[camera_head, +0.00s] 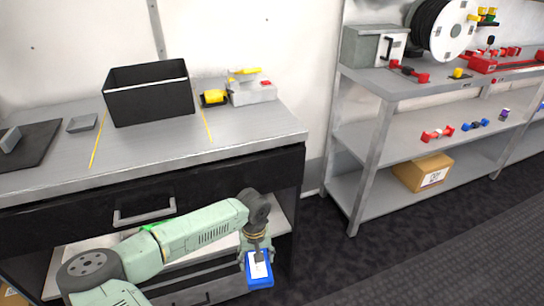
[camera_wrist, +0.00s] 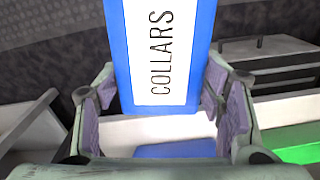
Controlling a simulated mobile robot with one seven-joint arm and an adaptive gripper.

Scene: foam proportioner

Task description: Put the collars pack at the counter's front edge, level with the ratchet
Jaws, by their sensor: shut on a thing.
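The collars pack (camera_head: 260,271) is a blue pack with a white label; the label reads COLLARS in the wrist view (camera_wrist: 165,55). My gripper (camera_head: 257,252) is shut on it, one finger at each side, and holds it in front of the counter, below the top's level. The grey counter (camera_head: 160,158) has a clear front edge above and left of my gripper. A yellow-and-black item (camera_head: 214,97) and a grey block with a yellow-handled tool (camera_head: 251,90) stand at the counter's back right. I cannot tell which of these is the ratchet.
A black open bin (camera_head: 150,95) stands at the counter's back, between two yellow lines. A small grey tray (camera_head: 82,123) and a dark mat (camera_head: 30,146) lie to its left. A black drawer (camera_head: 145,208) is under the counter. A shelf rack (camera_head: 385,150) stands to the right.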

